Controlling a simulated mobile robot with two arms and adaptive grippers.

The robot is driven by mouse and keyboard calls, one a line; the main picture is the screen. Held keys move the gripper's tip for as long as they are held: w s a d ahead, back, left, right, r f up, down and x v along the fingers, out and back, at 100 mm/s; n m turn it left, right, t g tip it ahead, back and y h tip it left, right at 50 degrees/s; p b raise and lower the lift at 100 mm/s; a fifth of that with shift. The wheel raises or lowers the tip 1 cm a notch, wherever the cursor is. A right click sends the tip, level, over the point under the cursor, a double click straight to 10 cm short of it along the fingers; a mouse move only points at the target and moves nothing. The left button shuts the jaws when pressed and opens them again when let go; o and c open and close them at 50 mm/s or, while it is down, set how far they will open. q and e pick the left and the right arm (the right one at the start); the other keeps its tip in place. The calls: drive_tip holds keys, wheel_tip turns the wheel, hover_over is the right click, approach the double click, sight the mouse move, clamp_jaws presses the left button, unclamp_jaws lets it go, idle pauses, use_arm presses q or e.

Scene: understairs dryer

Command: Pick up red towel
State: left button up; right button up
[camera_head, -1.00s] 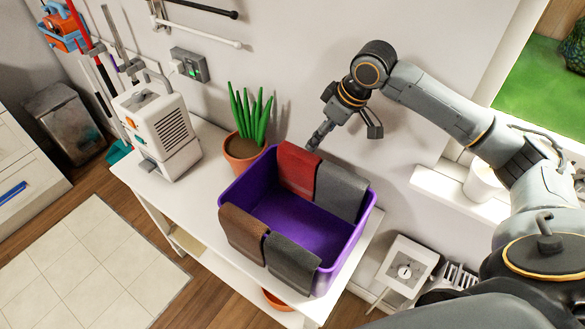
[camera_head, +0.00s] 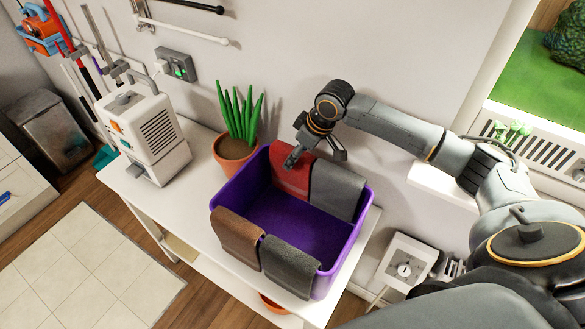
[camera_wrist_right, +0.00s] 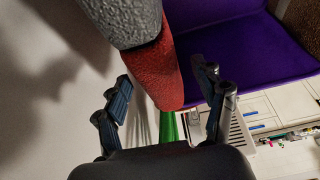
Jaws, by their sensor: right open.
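The red towel (camera_head: 293,171) hangs over the back rim of the purple bin (camera_head: 229,190), beside a grey towel (camera_head: 337,190). My right gripper (camera_head: 314,156) is open, just above the red towel at that rim. It partly hides the towel's top in the head view. In the right wrist view the red towel (camera_wrist_right: 158,77) shows between the two spread fingers of my right gripper (camera_wrist_right: 164,96), with the grey towel (camera_wrist_right: 125,20) above it in the picture. I cannot tell whether a finger touches the towel. My left gripper is not in view.
A brown towel (camera_head: 238,238) and a dark grey towel (camera_head: 289,266) hang over the bin's front rim. A potted plant (camera_head: 235,150) stands close to the bin's left back corner. A white appliance (camera_head: 146,133) stands further left on the white table (camera_head: 197,197). The wall is close behind.

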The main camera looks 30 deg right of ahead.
drive_tip(key=p+x, duration=0.1)
drive_tip(key=x, duration=0.3)
drive_tip(key=shift+d+f, duration=0.1)
drive_tip(key=shift+f, duration=0.1)
drive_tip(key=shift+c, duration=0.2)
drive_tip(key=c, duration=1.2)
drive_tip(key=shift+r, duration=0.1)
wheel_tip(320, 180, up, 28)
drive_tip(key=b, duration=0.3)
